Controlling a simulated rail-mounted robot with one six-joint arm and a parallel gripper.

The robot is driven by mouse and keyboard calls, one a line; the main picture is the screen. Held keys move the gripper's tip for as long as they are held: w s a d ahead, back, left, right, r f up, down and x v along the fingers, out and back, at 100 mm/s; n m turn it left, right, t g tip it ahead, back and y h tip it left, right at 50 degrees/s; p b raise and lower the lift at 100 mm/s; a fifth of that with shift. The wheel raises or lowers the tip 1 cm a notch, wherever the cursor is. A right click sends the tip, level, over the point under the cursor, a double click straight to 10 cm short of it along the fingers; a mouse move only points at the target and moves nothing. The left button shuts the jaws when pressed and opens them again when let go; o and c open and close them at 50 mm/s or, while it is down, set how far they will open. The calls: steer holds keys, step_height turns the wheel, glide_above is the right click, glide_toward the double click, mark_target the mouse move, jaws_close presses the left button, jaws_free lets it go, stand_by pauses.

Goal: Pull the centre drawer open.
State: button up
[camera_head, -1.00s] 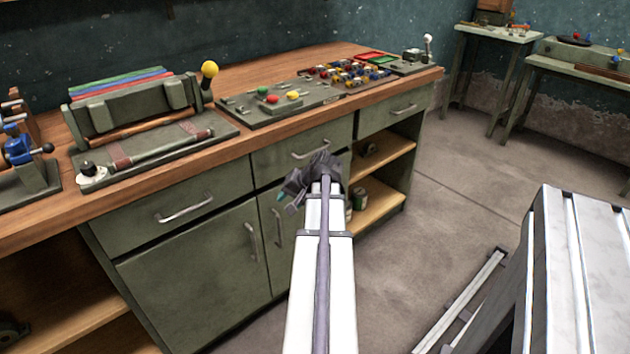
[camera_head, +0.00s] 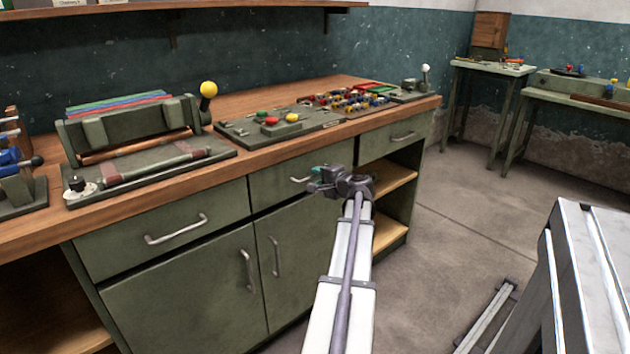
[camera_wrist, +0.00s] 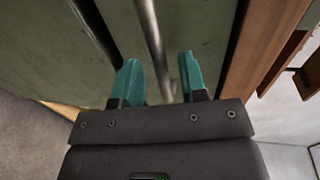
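The centre drawer (camera_head: 270,190) is a green front under the wooden worktop, flush with the cabinet in the head view. Part of its metal handle (camera_head: 297,181) shows just left of my gripper (camera_head: 317,180), which hides the rest. In the wrist view, the handle bar (camera_wrist: 149,28) runs between the two teal fingers of my gripper (camera_wrist: 160,70). The fingers are apart, with a gap visible on either side of the bar. The green drawer front (camera_wrist: 205,25) lies behind the bar.
The left drawer (camera_head: 120,246) and right drawer (camera_head: 375,147) are shut. Cupboard doors (camera_head: 185,295) lie below, with open shelves (camera_head: 390,232) to the right. The worktop (camera_head: 262,92) carries fixtures and small parts.

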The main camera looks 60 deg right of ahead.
steer(key=shift+x, duration=1.2)
jaws_close()
